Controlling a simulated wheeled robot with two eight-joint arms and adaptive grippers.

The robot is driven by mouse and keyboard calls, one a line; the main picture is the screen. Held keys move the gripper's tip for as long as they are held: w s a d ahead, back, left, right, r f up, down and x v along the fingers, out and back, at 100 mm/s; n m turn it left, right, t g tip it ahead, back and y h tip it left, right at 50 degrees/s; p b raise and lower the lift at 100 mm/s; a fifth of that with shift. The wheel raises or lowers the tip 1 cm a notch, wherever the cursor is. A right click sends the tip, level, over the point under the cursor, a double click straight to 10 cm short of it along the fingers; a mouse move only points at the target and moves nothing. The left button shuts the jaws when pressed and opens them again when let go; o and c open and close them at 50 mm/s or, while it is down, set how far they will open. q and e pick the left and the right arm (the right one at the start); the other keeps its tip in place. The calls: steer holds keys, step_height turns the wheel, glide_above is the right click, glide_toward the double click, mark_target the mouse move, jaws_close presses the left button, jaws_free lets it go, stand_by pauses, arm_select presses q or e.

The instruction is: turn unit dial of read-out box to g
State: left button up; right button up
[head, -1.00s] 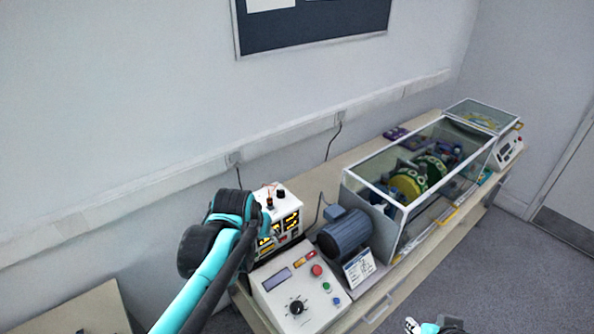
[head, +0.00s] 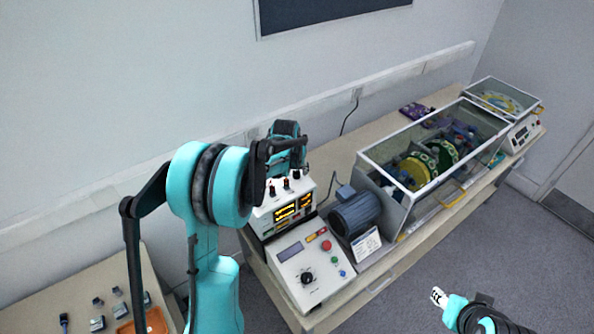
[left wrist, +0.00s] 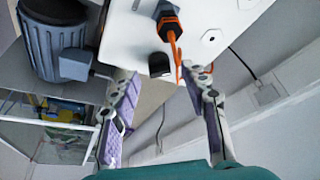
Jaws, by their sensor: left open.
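The read-out box (head: 262,219) is white with lit orange displays and stands at the left end of the bench. Small black parts show along its top (head: 286,184), partly hidden by my left arm. My left gripper (head: 287,150) is over the back of the box, its fingertips unclear there. In the left wrist view its two purple-padded fingers (left wrist: 165,100) are spread and empty. A black knob (left wrist: 159,65) on the white panel lies just beyond the gap, apart from the fingers. The dial's setting cannot be read. Part of my right gripper (head: 440,297) shows at lower right; its jaws are unclear.
An orange cable with a black plug (left wrist: 170,28) sits close beside the knob. A control console (head: 307,277) stands in front of the box, a motor (head: 355,214) to its right, then a glass-covered rig (head: 432,150). The wall is close behind.

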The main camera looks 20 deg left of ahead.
arm_select(q)
steer(key=shift+x, duration=0.9)
jaws_close()
